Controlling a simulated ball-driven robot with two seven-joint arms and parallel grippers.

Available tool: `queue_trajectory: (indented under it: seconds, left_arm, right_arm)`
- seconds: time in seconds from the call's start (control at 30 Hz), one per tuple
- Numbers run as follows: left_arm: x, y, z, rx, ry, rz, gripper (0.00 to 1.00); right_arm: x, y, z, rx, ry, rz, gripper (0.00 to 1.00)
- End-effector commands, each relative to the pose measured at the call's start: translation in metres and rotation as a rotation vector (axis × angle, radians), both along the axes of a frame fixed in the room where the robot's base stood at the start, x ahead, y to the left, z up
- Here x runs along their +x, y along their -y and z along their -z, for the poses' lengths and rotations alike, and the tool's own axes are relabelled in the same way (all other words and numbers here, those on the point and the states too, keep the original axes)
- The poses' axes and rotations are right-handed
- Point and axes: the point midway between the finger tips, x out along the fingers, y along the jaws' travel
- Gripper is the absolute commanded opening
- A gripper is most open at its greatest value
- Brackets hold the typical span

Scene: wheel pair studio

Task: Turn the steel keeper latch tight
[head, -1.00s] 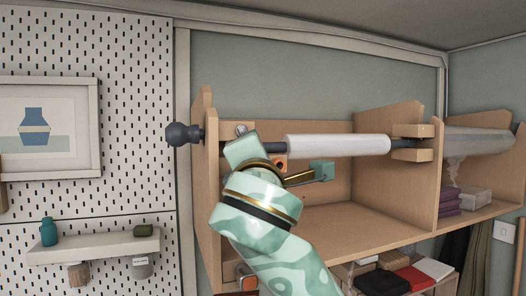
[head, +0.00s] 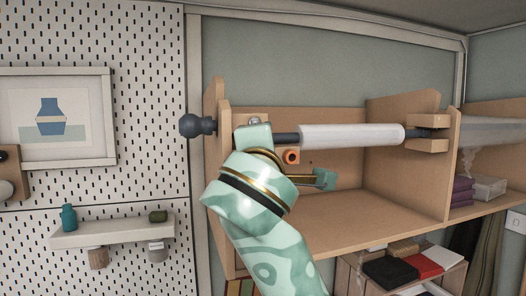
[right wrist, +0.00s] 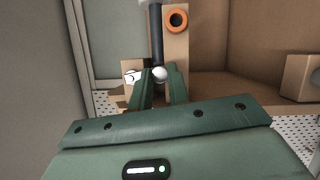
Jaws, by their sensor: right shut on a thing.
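The steel keeper latch (head: 254,121) shows as a small bright metal piece at the left end of the wooden shelf unit, just above my right gripper (head: 253,137). In the right wrist view the latch's round steel end (right wrist: 160,74) sits between the fingertips of my right gripper (right wrist: 161,84), which is shut on it. Most of the latch is hidden by the fingers. A dark rod (head: 286,139) with a white roll (head: 350,138) runs across the unit beside the latch. My left gripper is not in view.
A dark ball-ended knob (head: 197,126) sticks out left of the unit. An orange ring (head: 291,157) is close under the rod. A wooden fork (head: 427,134) holds the rod's right side. A pegboard wall (head: 150,60) with a small shelf (head: 112,232) stands left.

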Motion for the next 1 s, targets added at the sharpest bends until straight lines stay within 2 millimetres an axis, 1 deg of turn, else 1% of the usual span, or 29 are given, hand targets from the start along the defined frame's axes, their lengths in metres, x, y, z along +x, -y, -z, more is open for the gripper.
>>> queue_trajectory:
  seconds: [0.07, 0.1, 0.17, 0.2, 0.47, 0.57, 0.67, 0.77, 0.8, 0.9, 1.0]
  left_arm:
    - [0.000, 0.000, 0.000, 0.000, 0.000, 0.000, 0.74]
    - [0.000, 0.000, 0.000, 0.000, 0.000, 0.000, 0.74]
    - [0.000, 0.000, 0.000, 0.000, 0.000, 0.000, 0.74]
    - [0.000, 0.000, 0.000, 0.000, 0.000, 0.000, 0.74]
    - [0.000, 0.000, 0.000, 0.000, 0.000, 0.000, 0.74]
    - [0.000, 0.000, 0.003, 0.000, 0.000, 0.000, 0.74]
    - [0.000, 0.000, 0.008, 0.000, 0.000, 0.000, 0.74]
    - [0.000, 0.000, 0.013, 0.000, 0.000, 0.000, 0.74]
    - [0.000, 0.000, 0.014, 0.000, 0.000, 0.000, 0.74]
    - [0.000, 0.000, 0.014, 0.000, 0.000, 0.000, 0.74]
    - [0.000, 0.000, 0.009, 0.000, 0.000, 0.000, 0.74]
  right_arm:
    - [0.001, 0.000, 0.002, -0.002, -0.004, 0.000, 0.00]
    - [0.001, 0.000, 0.002, -0.002, -0.004, 0.000, 0.20]
    - [0.001, 0.000, 0.002, -0.002, -0.003, 0.000, 0.37]
    - [0.000, 0.000, 0.002, -0.002, -0.003, 0.000, 0.40]
    - [-0.001, 0.000, 0.001, -0.002, -0.001, -0.001, 0.40]
    - [-0.008, -0.001, 0.001, -0.002, 0.001, -0.002, 0.40]
    - [-0.024, 0.000, 0.003, -0.001, 0.003, -0.002, 0.40]
    - [-0.049, -0.001, 0.005, -0.002, 0.003, -0.004, 0.40]
    - [-0.060, 0.000, 0.005, -0.001, 0.004, -0.005, 0.40]
    - [-0.090, 0.000, 0.005, -0.003, 0.004, -0.004, 0.40]
    - [-0.116, 0.000, 0.006, -0.003, 0.003, -0.005, 0.40]
